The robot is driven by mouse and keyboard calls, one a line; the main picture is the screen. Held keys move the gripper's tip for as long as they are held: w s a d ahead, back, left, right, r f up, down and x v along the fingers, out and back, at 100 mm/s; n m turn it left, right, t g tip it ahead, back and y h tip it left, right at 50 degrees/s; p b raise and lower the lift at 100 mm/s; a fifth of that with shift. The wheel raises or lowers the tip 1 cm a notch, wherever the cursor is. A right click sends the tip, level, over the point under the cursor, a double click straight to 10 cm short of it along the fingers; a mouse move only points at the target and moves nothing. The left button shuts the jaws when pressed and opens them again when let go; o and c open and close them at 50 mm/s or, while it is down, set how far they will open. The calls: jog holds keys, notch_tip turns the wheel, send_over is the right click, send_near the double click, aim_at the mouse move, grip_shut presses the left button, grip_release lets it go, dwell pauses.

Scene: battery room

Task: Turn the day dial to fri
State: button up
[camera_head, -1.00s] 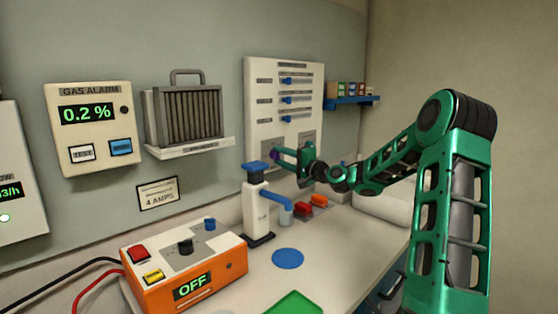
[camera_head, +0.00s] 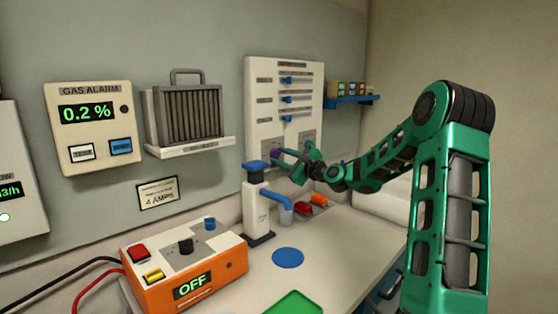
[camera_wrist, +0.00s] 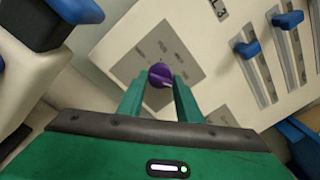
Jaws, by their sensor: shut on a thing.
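The day dial is a small purple knob (camera_wrist: 161,75) on a grey label plate (camera_wrist: 140,62) low on the white wall panel (camera_head: 256,100). In the wrist view it sits between the tips of my green fingers. My gripper (camera_wrist: 160,88) is shut on the purple knob. In the head view the knob (camera_head: 275,154) shows at the left end of my gripper (camera_head: 280,158). The words around the knob are too small and blurred to read, so I cannot tell which day it points at.
Blue sliders (camera_head: 287,100) sit above on the panel. A white dispenser with a blue top (camera_head: 256,166) stands just in front of the panel's lower left. Red and orange blocks (camera_head: 303,208) lie on the bench below. An orange charger box (camera_head: 215,268) stands at the front left.

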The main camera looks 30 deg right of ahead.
jog(key=m, duration=0.6)
jog(key=shift+s+a+f+g, duration=0.1)
jog(key=shift+f+g, duration=0.2)
jog(key=shift+a+r, duration=0.1)
dwell(0.3)
jog(key=o, duration=1)
jog(key=shift+r, duration=0.1)
